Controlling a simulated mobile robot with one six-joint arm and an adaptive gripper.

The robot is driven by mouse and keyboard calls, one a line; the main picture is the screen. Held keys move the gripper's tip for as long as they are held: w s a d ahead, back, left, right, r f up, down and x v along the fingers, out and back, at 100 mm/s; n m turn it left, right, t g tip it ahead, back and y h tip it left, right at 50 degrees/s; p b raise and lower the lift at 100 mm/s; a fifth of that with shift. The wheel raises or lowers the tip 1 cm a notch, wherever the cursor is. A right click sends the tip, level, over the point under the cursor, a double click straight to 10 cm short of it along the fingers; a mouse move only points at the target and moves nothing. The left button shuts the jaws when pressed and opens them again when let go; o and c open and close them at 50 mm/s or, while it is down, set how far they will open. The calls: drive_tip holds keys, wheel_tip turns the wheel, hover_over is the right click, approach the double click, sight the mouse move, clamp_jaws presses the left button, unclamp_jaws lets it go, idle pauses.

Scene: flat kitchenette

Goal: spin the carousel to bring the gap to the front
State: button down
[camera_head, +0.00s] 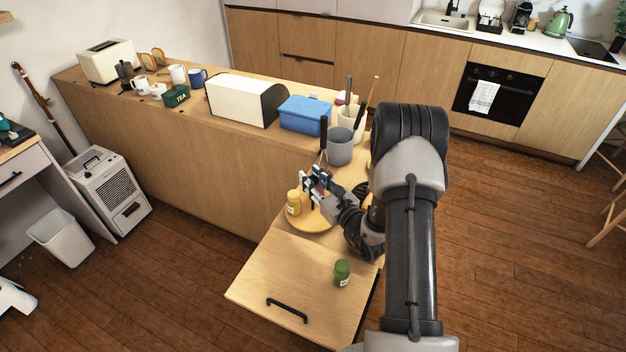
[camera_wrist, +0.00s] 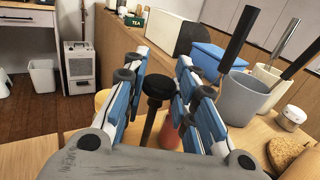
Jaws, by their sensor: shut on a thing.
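The carousel (camera_head: 312,224) is a round wooden turntable on the low wooden counter. A yellow jar (camera_head: 294,203) stands on its left side; its edge shows at the left in the wrist view (camera_wrist: 101,100). My gripper (camera_head: 314,186) is over the carousel. In the wrist view its blue-padded fingers (camera_wrist: 160,88) are on both sides of a black-knobbed upright post (camera_wrist: 156,88), and it is shut on this post. A red item (camera_wrist: 170,131) stands behind the right finger, partly hidden. My arm and gripper hide the carousel's right part; I cannot tell where the gap is.
A green jar (camera_head: 342,272) stands on the lower counter near a black handle (camera_head: 287,311). A grey pot (camera_head: 340,146) with utensils is close behind my gripper. A blue box (camera_head: 306,115) and a white bread bin (camera_head: 240,100) stand on the long counter.

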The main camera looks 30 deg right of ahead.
drive_tip(key=shift+d+y, duration=0.1)
drive_tip(key=shift+y, duration=0.2)
drive_tip(key=shift+n+y+b, duration=0.6)
drive_tip(key=shift+n+y, duration=0.3)
drive_tip(key=shift+y, duration=0.2)
drive_tip(key=shift+n+g+y+b, duration=0.65)
drive_tip(key=shift+n+g+y, duration=0.6)
drive_tip(key=shift+y, duration=0.75)
drive_tip(key=c, duration=1.3)
unclamp_jaws()
drive_tip(key=v, duration=1.2)
drive_tip(key=shift+f, duration=0.15)
